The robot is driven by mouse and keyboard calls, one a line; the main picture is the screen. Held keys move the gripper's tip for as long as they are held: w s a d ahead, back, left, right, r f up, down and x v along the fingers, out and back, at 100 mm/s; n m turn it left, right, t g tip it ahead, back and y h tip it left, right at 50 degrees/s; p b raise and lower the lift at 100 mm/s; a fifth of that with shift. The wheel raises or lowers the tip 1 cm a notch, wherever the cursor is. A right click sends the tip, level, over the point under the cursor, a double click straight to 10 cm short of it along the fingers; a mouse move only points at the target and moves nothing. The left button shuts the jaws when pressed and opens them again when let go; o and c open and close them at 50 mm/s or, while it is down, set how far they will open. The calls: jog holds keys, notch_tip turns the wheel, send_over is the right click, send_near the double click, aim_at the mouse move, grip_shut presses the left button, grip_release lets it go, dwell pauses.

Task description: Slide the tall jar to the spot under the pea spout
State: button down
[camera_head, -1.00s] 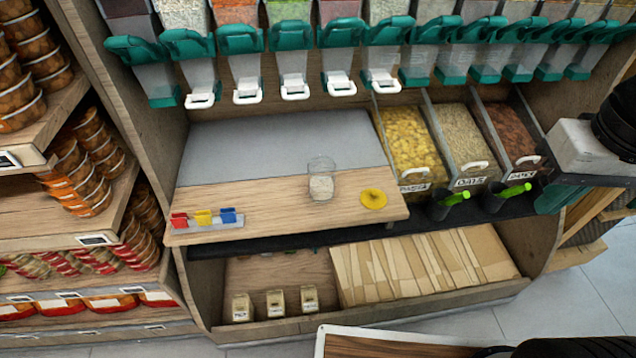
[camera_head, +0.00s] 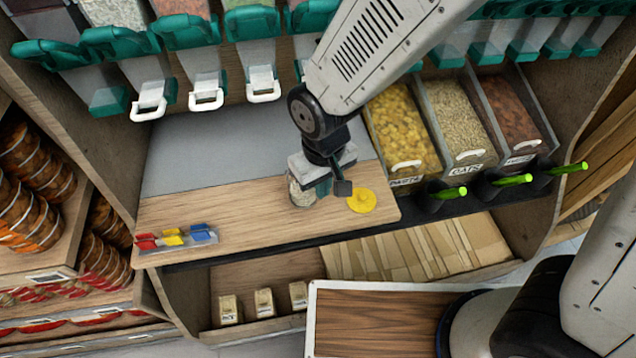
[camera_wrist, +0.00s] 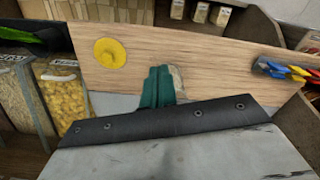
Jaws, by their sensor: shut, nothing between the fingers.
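The clear glass jar (camera_head: 298,194) stands upright on the wooden counter, pale contents inside, partly hidden by my gripper. In the wrist view the jar (camera_wrist: 178,80) shows partly behind my fingers. My gripper (camera_head: 327,188) is beside the jar's right side in the head view, very close; I cannot tell if they touch. Its teal fingers (camera_wrist: 158,88) are together, with nothing between them. Above the back of the counter hang spouts with white handles; the third from the left (camera_head: 263,84) seems to belong to the bin with green contents.
A yellow round lid (camera_head: 361,201) lies right of the jar. A rack of red, yellow and blue clips (camera_head: 176,238) is at the counter's left front. Open bins (camera_head: 405,130) stand to the right. The grey back strip (camera_head: 215,150) is clear.

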notch_tip(320, 180, down, 10)
jog(key=shift+d+r, duration=0.1)
jog(key=shift+r, duration=0.15)
jog(key=shift+w+a+r, duration=0.1)
jog(key=shift+w+a, duration=0.65)
jog(key=shift+w, duration=0.3)
jog(key=shift+w+a, duration=0.4)
jog(key=shift+w, duration=0.2)
jog(key=w+a, duration=0.2)
jog(key=w, duration=0.1)
jog(key=shift+w+a, duration=0.15)
